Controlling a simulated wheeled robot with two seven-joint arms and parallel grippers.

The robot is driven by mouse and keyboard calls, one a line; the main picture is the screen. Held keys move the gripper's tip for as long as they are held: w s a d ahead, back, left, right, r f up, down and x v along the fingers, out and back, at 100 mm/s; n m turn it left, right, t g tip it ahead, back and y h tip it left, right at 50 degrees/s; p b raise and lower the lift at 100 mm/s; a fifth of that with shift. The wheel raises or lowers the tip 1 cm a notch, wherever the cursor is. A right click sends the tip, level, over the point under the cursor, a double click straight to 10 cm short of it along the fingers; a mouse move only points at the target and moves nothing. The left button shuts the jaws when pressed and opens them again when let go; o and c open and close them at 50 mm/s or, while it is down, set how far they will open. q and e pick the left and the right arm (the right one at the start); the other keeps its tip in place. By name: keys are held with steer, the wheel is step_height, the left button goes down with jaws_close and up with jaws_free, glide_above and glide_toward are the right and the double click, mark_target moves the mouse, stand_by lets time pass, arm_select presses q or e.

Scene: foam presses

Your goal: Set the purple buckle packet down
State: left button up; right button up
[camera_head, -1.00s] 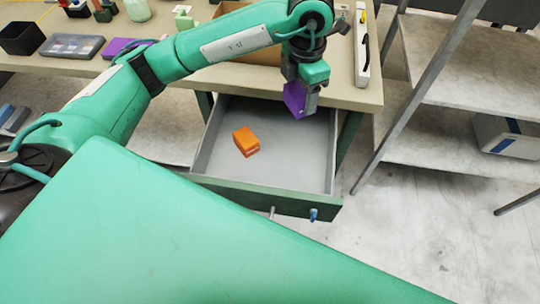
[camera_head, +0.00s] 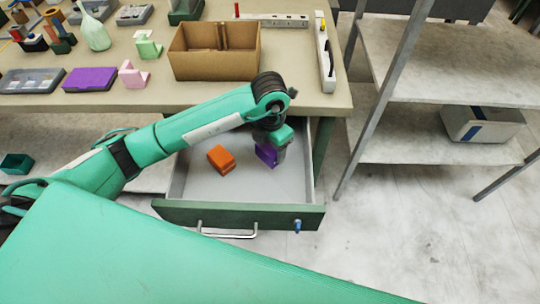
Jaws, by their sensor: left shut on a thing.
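The purple buckle packet (camera_head: 265,155) shows at the tip of my left gripper (camera_head: 272,147), inside the open drawer (camera_head: 215,192). My left gripper is shut on it and points down; the wrist hides part of the jaws. The packet is low, over the right part of the drawer floor. I cannot tell whether it touches the floor. An orange packet (camera_head: 221,159) lies on the drawer floor to its left, apart from it. My right gripper is not in view.
A cardboard box (camera_head: 215,67) stands on the table above the drawer, with power strips (camera_head: 325,60) near the right edge. A purple box (camera_head: 90,79) and a grey case (camera_head: 32,81) lie at left. Metal shelves (camera_head: 420,137) stand at right. The drawer's front floor is clear.

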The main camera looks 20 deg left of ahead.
arm_select(q)
step_height(320, 180, down, 5)
steer(key=shift+r, duration=0.2)
steer(key=shift+f, duration=0.15)
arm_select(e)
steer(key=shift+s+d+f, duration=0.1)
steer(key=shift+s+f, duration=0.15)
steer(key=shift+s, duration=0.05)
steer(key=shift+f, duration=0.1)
arm_select(q)
steer(key=shift+f, duration=0.1)
steer(key=o, duration=1.1)
steer(key=shift+c, duration=0.2)
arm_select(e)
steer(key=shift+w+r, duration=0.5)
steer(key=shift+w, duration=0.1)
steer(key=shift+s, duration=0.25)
